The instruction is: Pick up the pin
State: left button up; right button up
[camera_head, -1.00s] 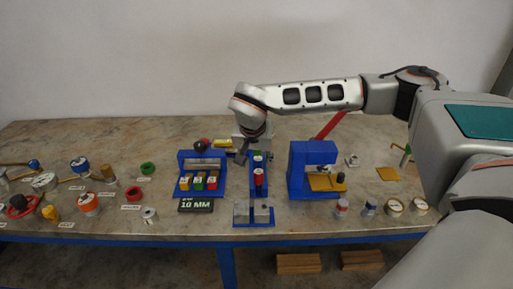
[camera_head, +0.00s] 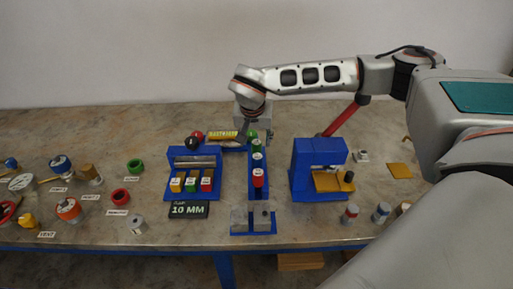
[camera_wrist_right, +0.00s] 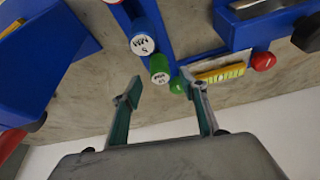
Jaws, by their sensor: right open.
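Short labelled cylinders that look like pins stand in a row on a blue rail (camera_head: 258,206): a red one (camera_head: 258,179), a blue one (camera_head: 257,156) and a green one (camera_head: 256,145) at the far end. In the right wrist view the blue one (camera_wrist_right: 142,43) reads "5 MM", and the green one (camera_wrist_right: 160,68) has a label too small to read. My right gripper (camera_wrist_right: 160,90) is open and empty, its fingertips apart on either side of the line toward the green pin. In the head view its fingers are mostly hidden. My left gripper is not in view.
A blue rack (camera_head: 195,161) holds yellow, green and red blocks behind a "10 MM" sign (camera_head: 189,209). A blue press-like fixture (camera_head: 305,168) stands right of the rail. Several vessel parts fill the left.

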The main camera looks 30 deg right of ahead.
aim_at(256, 142)
jog(key=x, duration=0.4)
jog(key=shift+f, duration=0.15)
jog(key=shift+c, duration=0.4)
grip_shut()
